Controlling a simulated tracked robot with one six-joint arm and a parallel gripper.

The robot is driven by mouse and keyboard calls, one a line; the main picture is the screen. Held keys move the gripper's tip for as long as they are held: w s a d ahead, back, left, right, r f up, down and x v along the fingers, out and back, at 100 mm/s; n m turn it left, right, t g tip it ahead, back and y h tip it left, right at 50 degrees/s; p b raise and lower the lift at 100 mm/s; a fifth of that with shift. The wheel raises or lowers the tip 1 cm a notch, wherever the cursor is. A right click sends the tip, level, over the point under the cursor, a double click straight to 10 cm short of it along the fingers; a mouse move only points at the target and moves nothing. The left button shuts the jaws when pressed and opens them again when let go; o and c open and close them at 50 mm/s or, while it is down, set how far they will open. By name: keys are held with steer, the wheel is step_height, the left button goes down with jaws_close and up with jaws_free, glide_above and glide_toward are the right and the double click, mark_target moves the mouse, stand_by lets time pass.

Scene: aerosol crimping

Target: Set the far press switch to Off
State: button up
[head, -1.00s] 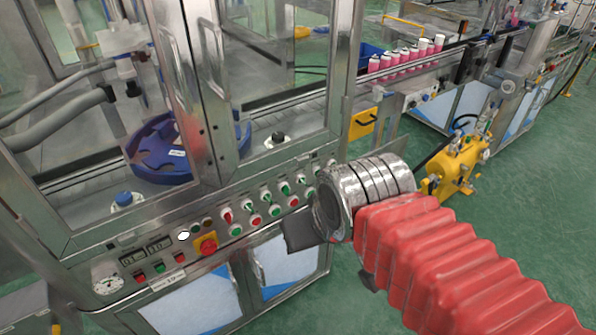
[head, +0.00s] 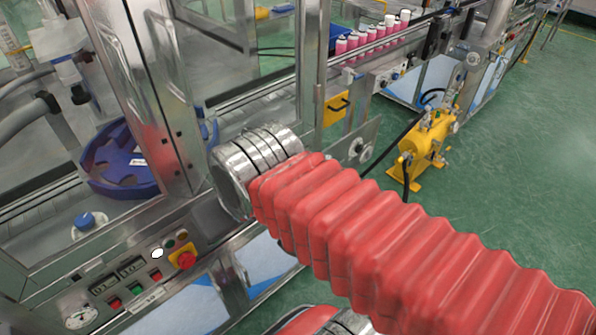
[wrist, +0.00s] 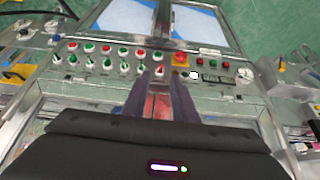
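The press control panel shows upside down in the wrist view, with a row of selector switches (wrist: 107,65) beside a row of red and green buttons (wrist: 105,50). Their labels are too small to read, so I cannot tell which is the far press switch. My gripper (wrist: 159,80) is open; its two dark fingers point at the panel, with the tips apart near the last switches of the row, by the red-and-yellow stop knob (wrist: 180,59). I see no contact with a switch. In the head view my red-sleeved arm hides the switches and my gripper.
The stop knob also shows in the head view (head: 182,260), with a white lamp (head: 157,253) and a gauge (head: 81,317). Glass machine doors and metal frames stand behind the panel. A yellow pump (head: 425,143) stands on open green floor at right.

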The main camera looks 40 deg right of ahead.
step_height(320, 180, down, 10)
steer(key=m+g+y, duration=0.4)
steer(key=m+y, duration=0.1)
steer(key=m, duration=0.5)
steer(key=w+d+f+m+t+y, duration=0.35)
steer(key=w+d+m+y, duration=0.2)
steer(key=m, duration=0.45)
steer(key=s+d+f+m+t+h, duration=0.1)
steer(key=d+f+m+t+h, duration=0.1)
steer(key=d+m, duration=0.5)
steer(key=s+d+f+m+t+h, duration=0.1)
steer(key=d+f+m+t+h, duration=0.2)
steer(key=d+m+t, duration=0.3)
steer(key=s+d+f+m+t+h, duration=0.1)
steer(key=d+m+t+h, duration=0.4)
steer(key=d, duration=0.8)
steer(key=f+m, duration=0.1)
steer(key=m, duration=0.2)
steer(key=shift+f+m, duration=0.4)
steer(key=shift+a, duration=0.1)
